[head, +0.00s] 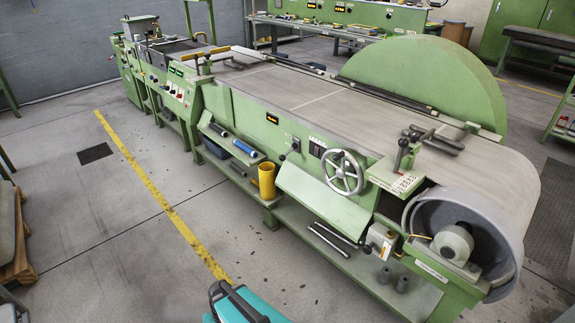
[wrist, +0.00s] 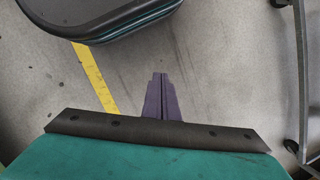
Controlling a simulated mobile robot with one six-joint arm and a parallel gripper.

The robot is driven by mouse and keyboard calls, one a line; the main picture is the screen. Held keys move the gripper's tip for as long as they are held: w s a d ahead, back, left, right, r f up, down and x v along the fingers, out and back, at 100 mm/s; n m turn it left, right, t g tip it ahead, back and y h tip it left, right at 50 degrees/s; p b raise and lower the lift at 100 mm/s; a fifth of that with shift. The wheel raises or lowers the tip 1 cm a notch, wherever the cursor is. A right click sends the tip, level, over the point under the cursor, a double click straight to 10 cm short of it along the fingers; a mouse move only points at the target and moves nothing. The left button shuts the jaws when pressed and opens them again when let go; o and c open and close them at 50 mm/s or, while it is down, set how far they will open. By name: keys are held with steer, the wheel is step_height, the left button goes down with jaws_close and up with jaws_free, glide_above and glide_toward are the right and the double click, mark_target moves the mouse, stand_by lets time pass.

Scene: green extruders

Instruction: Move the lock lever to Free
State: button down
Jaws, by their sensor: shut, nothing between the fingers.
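The long green machine (head: 240,105) runs from upper left to lower right in the head view. An upright dark lever (head: 402,152) stands on its labelled corner block (head: 398,180) near the right end. A small dark knob lever (head: 293,146) sits on the front face, left of a spoked handwheel (head: 342,172). The labels are too small to read, so I cannot tell which is the lock lever or its setting. My gripper (wrist: 160,77) shows in the wrist view, purple fingers together and empty above the floor. It touches none of these levers.
A lower shelf (head: 290,228) with a yellow cup (head: 266,180) and several rods runs along the machine's front. A large roller (head: 470,225) closes the right end. The floor in front, with its yellow line (head: 165,200), is mostly clear.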

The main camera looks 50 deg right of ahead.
steer(key=w+d+r+m+t, duration=0.25)
steer(key=w+d+m, duration=0.2)
steer(key=w, duration=0.25)
steer(key=w+d+r+m+t, duration=0.2)
steer(key=w+d+r+m, duration=0.1)
steer(key=w+d, duration=0.25)
steer(key=m+t+h+b, duration=0.2)
steer(key=m+t+h, duration=0.65)
steer(key=m, duration=1.05)
glide_toward(288, 153)
steer(key=s+a+f+t+y, duration=0.1)
steer(key=s+a+f, duration=0.1)
steer(key=s+f, duration=0.1)
steer(key=shift+s+d+f, duration=0.1)
steer(key=shift+d+f, duration=0.05)
steer(key=shift+d, duration=0.1)
steer(key=p+x, duration=0.1)
steer(key=x, duration=0.9)
steer(key=shift+s+d+p, duration=0.1)
steer(key=shift+s+p, duration=0.05)
steer(key=shift+p, duration=0.45)
steer(key=shift+r, duration=0.2)
